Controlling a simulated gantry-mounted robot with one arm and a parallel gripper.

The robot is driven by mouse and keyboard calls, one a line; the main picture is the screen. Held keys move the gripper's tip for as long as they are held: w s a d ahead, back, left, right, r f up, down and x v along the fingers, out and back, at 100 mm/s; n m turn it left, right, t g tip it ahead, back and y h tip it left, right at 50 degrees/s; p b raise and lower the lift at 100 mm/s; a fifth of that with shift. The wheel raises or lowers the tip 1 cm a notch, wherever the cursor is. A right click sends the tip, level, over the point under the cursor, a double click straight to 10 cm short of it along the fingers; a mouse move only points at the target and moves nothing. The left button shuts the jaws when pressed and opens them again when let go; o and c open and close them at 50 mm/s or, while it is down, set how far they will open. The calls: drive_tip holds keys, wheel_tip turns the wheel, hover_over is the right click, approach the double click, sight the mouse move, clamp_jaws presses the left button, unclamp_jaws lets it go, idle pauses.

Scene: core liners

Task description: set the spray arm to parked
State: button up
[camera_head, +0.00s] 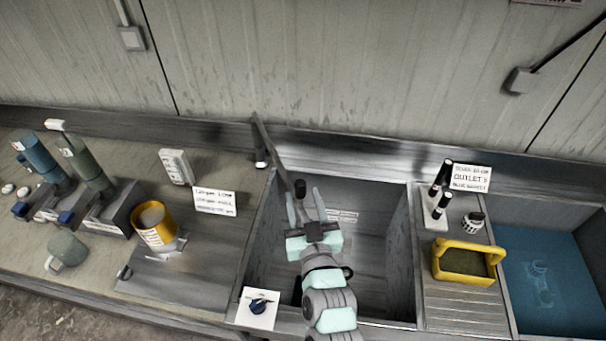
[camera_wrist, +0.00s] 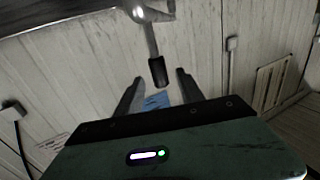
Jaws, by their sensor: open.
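The spray arm (camera_head: 270,146) is a thin grey pipe. It rises at the back edge of the sink and reaches forward over the sink, ending in a black nozzle (camera_head: 300,187). My gripper (camera_head: 305,193) is open over the sink, its two fingers around the nozzle area. In the wrist view the black nozzle (camera_wrist: 158,72) hangs between the two open fingertips (camera_wrist: 160,80), with a gap on both sides. The grey pipe (camera_wrist: 149,35) runs up from it. I cannot tell whether either finger touches the nozzle.
A dark knob (camera_head: 259,305) on a white plate sits at the sink's front left. A yellow cup (camera_head: 153,222) and a sign (camera_head: 215,202) stand left.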

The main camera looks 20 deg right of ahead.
drive_tip(key=p+x, duration=0.1)
drive_tip(key=x, duration=0.6)
drive_tip(key=shift+c, duration=0.2)
clamp_jaws()
idle(1.2)
